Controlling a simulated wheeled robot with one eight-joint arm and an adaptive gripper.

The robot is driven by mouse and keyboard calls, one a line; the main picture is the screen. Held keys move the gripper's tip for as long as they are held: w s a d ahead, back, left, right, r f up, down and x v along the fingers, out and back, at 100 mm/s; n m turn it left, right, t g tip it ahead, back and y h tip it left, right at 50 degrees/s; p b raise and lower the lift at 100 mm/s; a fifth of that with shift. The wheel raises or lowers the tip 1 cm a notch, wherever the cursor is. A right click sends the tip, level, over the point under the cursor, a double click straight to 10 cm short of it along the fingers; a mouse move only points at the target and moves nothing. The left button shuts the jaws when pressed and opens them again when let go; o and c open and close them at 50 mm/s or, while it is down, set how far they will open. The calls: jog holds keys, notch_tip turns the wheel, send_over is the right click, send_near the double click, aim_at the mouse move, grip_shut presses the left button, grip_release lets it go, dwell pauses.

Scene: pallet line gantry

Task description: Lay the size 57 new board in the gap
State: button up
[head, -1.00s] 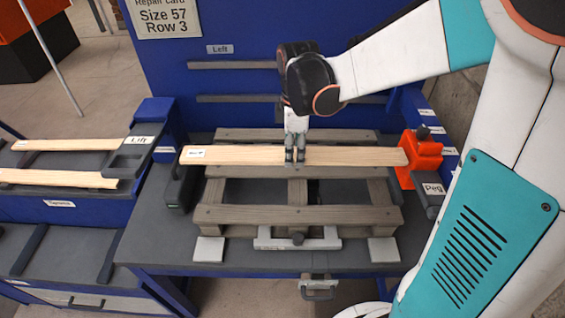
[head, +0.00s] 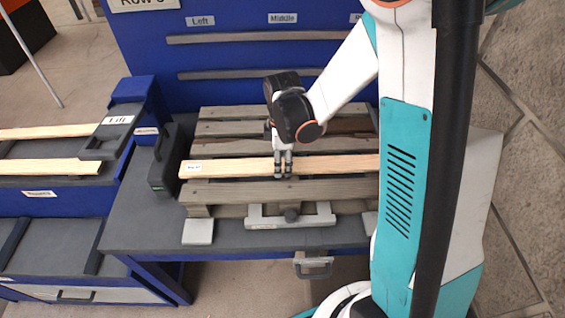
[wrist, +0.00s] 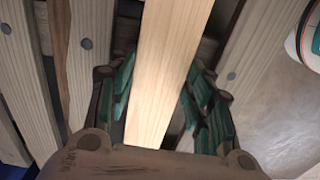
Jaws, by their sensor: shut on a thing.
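My gripper (head: 283,172) is shut on a pale new board (head: 230,168) near its middle. The board lies left to right over the grey pallet, just behind the front slat (head: 240,192) and nearly parallel to it. A small white label marks its left end; its print is too small to read surely. Weathered slats (head: 225,130) lie behind it. In the wrist view the board (wrist: 165,70) runs between my green-padded fingers (wrist: 160,100), with grey slats on both sides. The gap is largely hidden beneath the board; I cannot tell whether the board touches the pallet. My arm hides its right end.
A dark block (head: 162,165) sits beside the pallet's left end. A grey clamp-like bar (head: 250,218) is at the front edge. A blue panel (head: 240,35) with Left and Middle labels stands behind.

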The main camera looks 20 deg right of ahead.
aim_at(283, 165)
jog(key=shift+f, duration=0.2)
jog(key=o, duration=1.2)
jog(key=shift+r, duration=0.1)
notch_tip(283, 165, up, 12)
jog(key=p, duration=0.4)
jog(key=s+r+m+t, duration=0.2)
jog(key=s+r+m, duration=0.2)
jog(key=s, duration=0.1)
jog(key=s+r+m+t, duration=0.2)
jog(key=s+r+m, duration=0.2)
jog(key=s+m, duration=0.1)
jog(key=s+r+m+t, duration=0.3)
jog(key=s+r+m, duration=0.1)
jog(key=s+m, duration=0.1)
jog(key=shift+r, duration=0.1)
